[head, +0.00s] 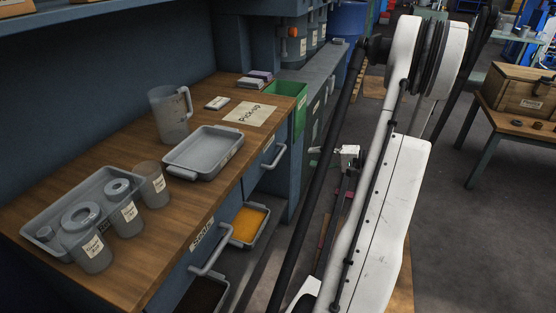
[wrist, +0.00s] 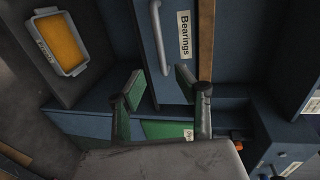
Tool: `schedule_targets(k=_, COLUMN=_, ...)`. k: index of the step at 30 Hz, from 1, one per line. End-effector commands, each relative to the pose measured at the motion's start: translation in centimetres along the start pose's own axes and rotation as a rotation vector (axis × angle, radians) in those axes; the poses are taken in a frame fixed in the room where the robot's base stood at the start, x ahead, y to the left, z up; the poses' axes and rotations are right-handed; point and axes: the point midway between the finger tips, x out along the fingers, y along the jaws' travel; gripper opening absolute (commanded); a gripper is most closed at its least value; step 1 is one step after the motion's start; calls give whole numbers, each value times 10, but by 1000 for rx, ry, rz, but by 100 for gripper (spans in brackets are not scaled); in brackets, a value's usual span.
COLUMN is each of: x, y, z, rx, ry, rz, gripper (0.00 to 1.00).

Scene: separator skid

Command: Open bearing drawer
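The bearing drawer shows in the wrist view as a blue front with a "Bearings" label (wrist: 184,35) and a grey bar handle (wrist: 160,38). In the head view, a drawer handle (head: 274,156) sits under the far end of the wooden bench, apparently the same one; no label is readable there. The drawer looks shut. My gripper (wrist: 158,84) is open and empty, its two green-padded fingers apart. The handle's lower end appears in line with the gap between the fingertips, seemingly beyond them; contact is not visible. In the head view my arm hides most of the gripper area.
A "Seals" drawer handle (head: 210,257) sticks out nearer on the bench. Below is a tray with orange contents (head: 250,222), also in the wrist view (wrist: 60,42). A green bin (head: 288,95) stands past the bench end. Jars and a tray (head: 203,150) stand on top.

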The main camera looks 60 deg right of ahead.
Motion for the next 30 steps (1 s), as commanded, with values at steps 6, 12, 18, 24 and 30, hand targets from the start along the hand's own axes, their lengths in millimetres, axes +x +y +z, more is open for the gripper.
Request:
schedule_targets(k=6, x=14, y=2, z=1, rx=-2, ry=-1, rz=-7, gripper=32)
schedule_targets(k=12, x=51, y=2, z=1, rx=-3, ry=-3, rz=-6, gripper=32)
schedule_targets(k=18, x=88, y=2, z=1, rx=-2, ry=-3, rz=-6, gripper=32)
schedule_targets(k=24, x=119, y=2, z=1, rx=-3, ry=-2, rz=-5, gripper=32)
schedule_targets(k=30, x=134, y=1, z=0, rx=-2, ry=0, rz=-5, gripper=32)
